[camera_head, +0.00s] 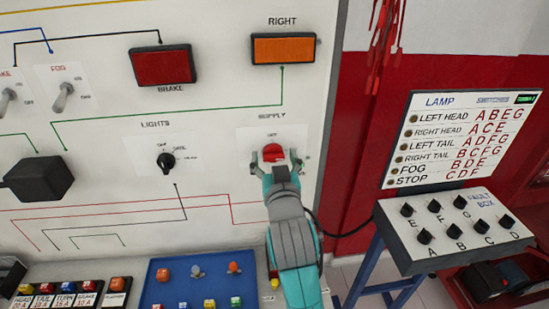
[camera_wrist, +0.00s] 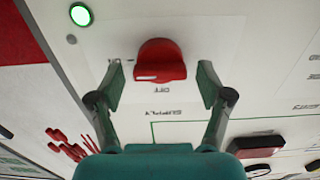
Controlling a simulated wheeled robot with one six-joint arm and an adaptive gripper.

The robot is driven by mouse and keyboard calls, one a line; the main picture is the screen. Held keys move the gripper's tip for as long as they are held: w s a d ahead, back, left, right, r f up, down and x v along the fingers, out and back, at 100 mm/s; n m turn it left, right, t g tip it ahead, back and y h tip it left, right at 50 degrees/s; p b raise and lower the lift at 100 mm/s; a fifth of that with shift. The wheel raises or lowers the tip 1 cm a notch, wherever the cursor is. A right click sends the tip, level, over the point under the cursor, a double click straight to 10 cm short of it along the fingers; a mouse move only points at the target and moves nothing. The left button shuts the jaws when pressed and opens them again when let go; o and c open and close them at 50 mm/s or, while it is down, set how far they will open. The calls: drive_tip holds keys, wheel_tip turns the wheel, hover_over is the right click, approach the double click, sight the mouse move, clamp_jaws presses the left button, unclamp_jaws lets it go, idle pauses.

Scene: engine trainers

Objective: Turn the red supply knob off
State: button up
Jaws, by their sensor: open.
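The red supply knob (camera_head: 273,152) is on the upright white panel, under the SUPPLY label. In the wrist view the knob (camera_wrist: 160,60) shows large, with a short white mark on its lower left edge. Small lettering sits just below it there, and the SUPPLY label appears upside down. My gripper (camera_head: 272,163) is at the panel in front of the knob. In the wrist view my gripper's fingers (camera_wrist: 162,85) are spread, one on each side of the knob, with visible gaps. The fingers partly cover the panel markings in the head view.
A green lamp (camera_wrist: 81,14) glows near the knob. A black lights knob (camera_head: 166,161) is to the left, and an orange RIGHT lamp (camera_head: 284,48) is above. A fault box (camera_head: 454,229) stands at right. A blue panel (camera_head: 190,287) lies below.

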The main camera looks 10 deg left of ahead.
drive_tip(key=shift+w, duration=0.1)
drive_tip(key=c, duration=1.2)
drive_tip(key=shift+o, duration=0.2)
drive_tip(key=shift+n, duration=0.3)
drive_tip(key=n, duration=0.3)
drive_tip(key=shift+a+n, duration=0.1)
drive_tip(key=shift+n, duration=0.2)
drive_tip(key=n, duration=0.4)
drive_tip(key=shift+a+f+n, duration=0.1)
drive_tip(key=shift+n, duration=0.2)
drive_tip(key=n, duration=0.4)
drive_tip(key=shift+f, duration=0.1)
drive_tip(key=n, duration=0.5)
drive_tip(key=shift+f, duration=0.1)
